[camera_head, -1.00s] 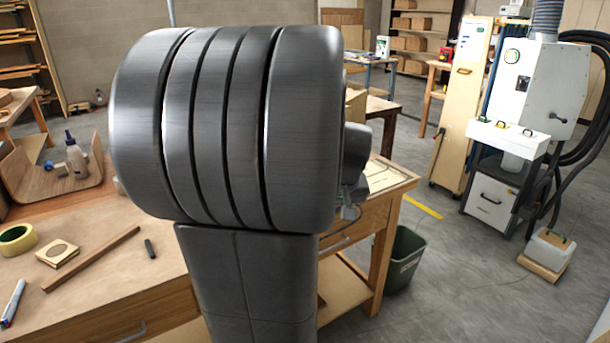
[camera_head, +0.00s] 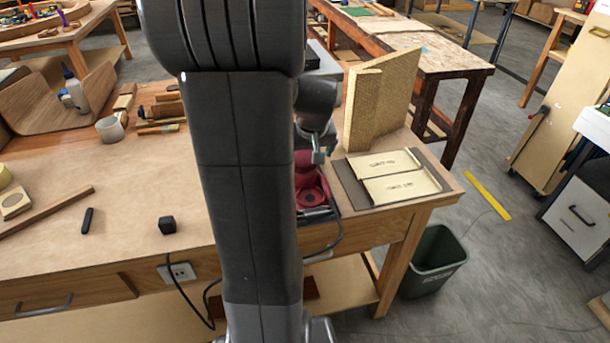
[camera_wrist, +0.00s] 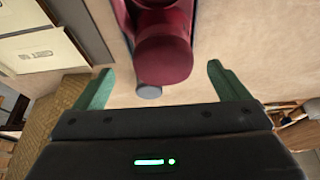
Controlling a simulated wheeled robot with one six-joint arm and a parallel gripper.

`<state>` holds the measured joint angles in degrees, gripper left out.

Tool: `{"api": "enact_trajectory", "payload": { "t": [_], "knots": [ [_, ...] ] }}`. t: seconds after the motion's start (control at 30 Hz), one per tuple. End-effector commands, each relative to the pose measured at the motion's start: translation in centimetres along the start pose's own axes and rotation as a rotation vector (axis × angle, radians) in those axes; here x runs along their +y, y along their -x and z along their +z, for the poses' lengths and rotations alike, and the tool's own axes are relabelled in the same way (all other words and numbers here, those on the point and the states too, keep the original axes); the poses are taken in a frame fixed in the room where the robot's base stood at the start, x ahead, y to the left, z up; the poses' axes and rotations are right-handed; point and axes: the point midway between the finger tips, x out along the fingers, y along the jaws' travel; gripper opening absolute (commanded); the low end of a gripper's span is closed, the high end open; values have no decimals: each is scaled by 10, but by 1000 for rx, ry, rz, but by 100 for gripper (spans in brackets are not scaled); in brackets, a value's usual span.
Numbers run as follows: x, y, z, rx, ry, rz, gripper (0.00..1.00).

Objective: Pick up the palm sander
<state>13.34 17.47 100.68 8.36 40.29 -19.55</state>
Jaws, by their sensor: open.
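The palm sander (camera_head: 308,183) is dark red and stands at the right part of the wooden workbench, partly hidden behind my arm in the head view. In the wrist view the sander's rounded red body (camera_wrist: 165,55) reaches in from the top edge, with a small grey round part below it. My gripper (camera_wrist: 160,68) is open, its two green fingers spread to the left and right of the red body. No contact between fingers and sander shows. In the head view my arm hides most of the gripper.
Sandpaper sheets (camera_head: 388,175) on a dark board lie right of the sander, before an upright tan block (camera_head: 375,100). A green bin (camera_head: 432,262) stands on the floor right of the bench.

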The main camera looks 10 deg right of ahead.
Motion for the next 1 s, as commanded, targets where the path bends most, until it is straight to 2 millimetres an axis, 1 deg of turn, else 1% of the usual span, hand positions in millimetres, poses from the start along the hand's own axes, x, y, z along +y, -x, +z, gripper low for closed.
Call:
{"api": "enact_trajectory", "payload": {
  "t": [0.17,0.4,0.5,0.63,0.83,0.87,1.0],
  "knots": [
    [-1,-9,0,-2,0,0,95],
    [-3,-40,0,-4,1,-1,95],
    [-3,-50,0,-2,1,0,95],
    [-3,-55,0,-1,1,0,95],
    [-2,-56,0,0,1,0,95],
    [-2,-56,0,0,1,0,91],
    [-2,-55,0,0,0,0,63]
  ]
}}
